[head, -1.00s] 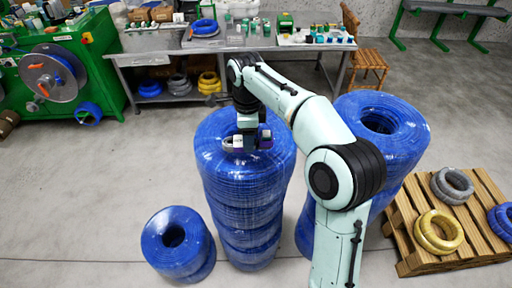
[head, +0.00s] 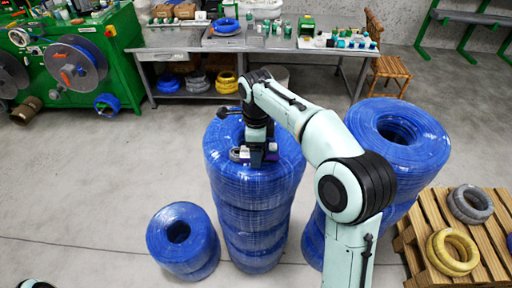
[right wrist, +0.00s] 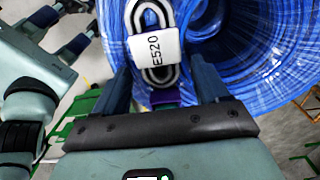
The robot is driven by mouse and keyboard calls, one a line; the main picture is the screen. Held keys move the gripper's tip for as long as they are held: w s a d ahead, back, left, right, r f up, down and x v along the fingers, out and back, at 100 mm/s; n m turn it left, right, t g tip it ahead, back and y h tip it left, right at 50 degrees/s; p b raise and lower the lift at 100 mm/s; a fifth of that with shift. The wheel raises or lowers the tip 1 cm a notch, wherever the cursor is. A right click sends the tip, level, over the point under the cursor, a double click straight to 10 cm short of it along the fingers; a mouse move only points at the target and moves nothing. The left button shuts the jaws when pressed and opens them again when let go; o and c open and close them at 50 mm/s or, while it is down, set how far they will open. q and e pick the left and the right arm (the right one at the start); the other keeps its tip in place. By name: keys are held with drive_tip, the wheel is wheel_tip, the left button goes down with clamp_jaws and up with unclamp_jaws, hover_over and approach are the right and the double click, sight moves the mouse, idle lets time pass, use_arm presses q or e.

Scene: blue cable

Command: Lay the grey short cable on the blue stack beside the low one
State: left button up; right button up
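The grey short cable (right wrist: 164,75), a small loop with a white E520 label, is against the blue coils in the right wrist view. It is small beside my gripper in the head view (head: 239,153). My right gripper (right wrist: 161,72) has its fingers apart on either side of the cable, and I see a gap beside the label. It is at the top of the tall blue stack (head: 250,185) in the head view. The low blue stack (head: 182,245) stands just left of it. My left gripper (right wrist: 62,30) shows at the wrist view's upper left, fingers apart and empty.
Another tall blue stack (head: 415,150) stands to the right, partly behind my right arm. A pallet (head: 425,225) holds yellow (head: 452,252) and grey coils (head: 470,204). A cluttered workbench (head: 330,48) is behind.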

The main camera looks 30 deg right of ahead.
drive_tip(key=shift+s, duration=0.1)
drive_tip(key=shift+r, duration=0.25)
wheel_tip(320, 180, up, 6)
drive_tip(key=shift+r+p, duration=0.2)
drive_tip(key=shift+p, duration=0.6)
use_arm(q)
drive_tip(key=w+r, duration=0.2)
drive_tip(key=shift+w+r, duration=0.1)
drive_tip(key=shift+w, duration=0.2)
use_arm(e)
wheel_tip(320, 180, up, 6)
drive_tip(key=shift+f, duration=0.25)
